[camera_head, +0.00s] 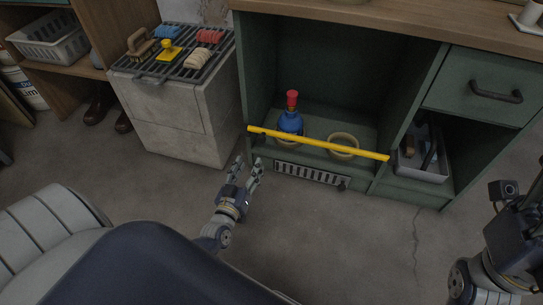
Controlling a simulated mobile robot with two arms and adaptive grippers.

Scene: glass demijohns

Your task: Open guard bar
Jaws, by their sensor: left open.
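The yellow guard bar (318,143) lies across the front of the green cabinet's open bay, tilted in the picture with its left end higher. Behind it stand a blue demijohn (290,122) with a red top and an empty tan ring (343,141). The bar partly covers both. My left gripper (248,164) is open and empty, below the bar's left end and apart from it. My right arm shows at the right edge; its gripper's fingers cannot be made out.
The green cabinet (410,90) has a drawer and a grey bin (421,166) at right. A concrete block (180,122) with a slatted top holding brushes and sponges stands left of the bay. The floor (330,240) before the cabinet is clear.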

